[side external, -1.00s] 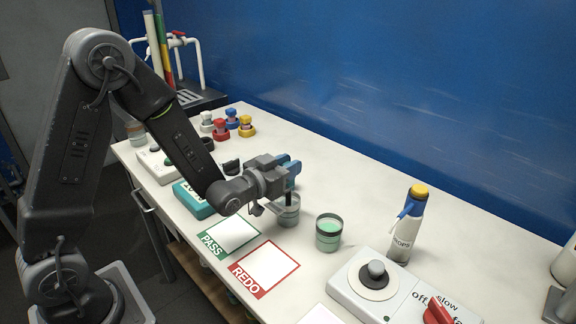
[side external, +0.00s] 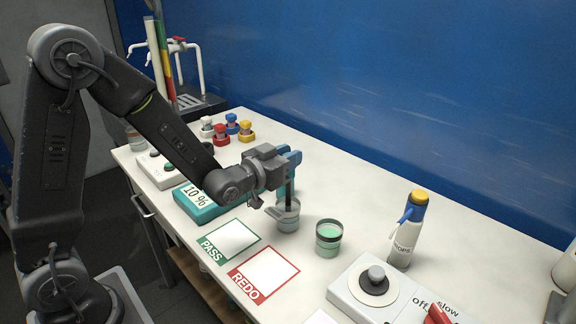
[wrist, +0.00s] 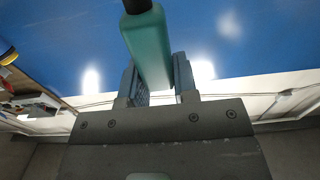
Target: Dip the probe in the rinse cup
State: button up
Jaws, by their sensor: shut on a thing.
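My gripper (side external: 291,160) is shut on the probe, which has a teal body (wrist: 148,45) with a black end in the wrist view. In the side view the probe's dark rod (side external: 290,190) points straight down over a clear grey cup (side external: 288,222). Its lower end reaches the cup's mouth; I cannot tell how far inside the tip is. A second cup (side external: 328,240) with pale green liquid stands just to the right. No label on either cup is readable, so I cannot tell which is the rinse cup.
A teal meter (side external: 205,205) reading 10 % sits left of the cups. PASS (side external: 232,240) and REDO (side external: 268,272) cards lie in front. A dropper bottle (side external: 405,235) and a knobbed stirrer box (side external: 352,296) stand right. Coloured-capped bottles (side external: 245,133) stand behind.

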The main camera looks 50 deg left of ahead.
jog(key=shift+r, duration=3.55)
